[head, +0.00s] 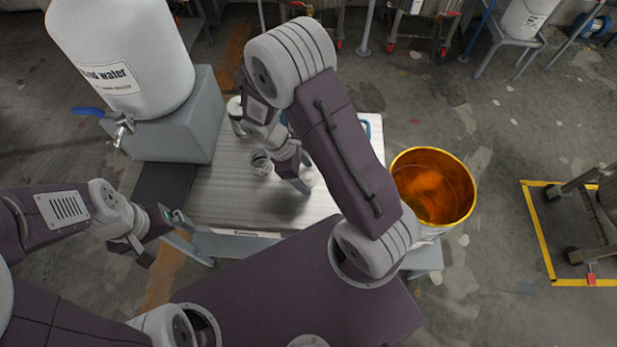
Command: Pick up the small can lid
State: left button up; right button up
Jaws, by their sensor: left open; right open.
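I cannot make out the small can lid for certain; my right arm covers part of the metal-topped table (225,195). A small clear or metallic can (260,162) stands on the table, left of my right gripper. Another small container (236,112) stands further back, partly behind my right wrist. A whitish round thing (307,176) shows beside the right fingers; whether it is touched is unclear. My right gripper (293,172) is open over the middle of the table. My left gripper (161,238) is open off the table's front left corner.
A large white water container (125,55) with a tap sits on a grey block (180,130) at the left. An orange-lined bucket (432,185) stands right of the table. A blue item (366,126) shows behind my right arm.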

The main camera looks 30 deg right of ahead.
jog(key=shift+a, duration=0.1)
jog(key=c, duration=1.4)
jog(key=shift+r, duration=0.1)
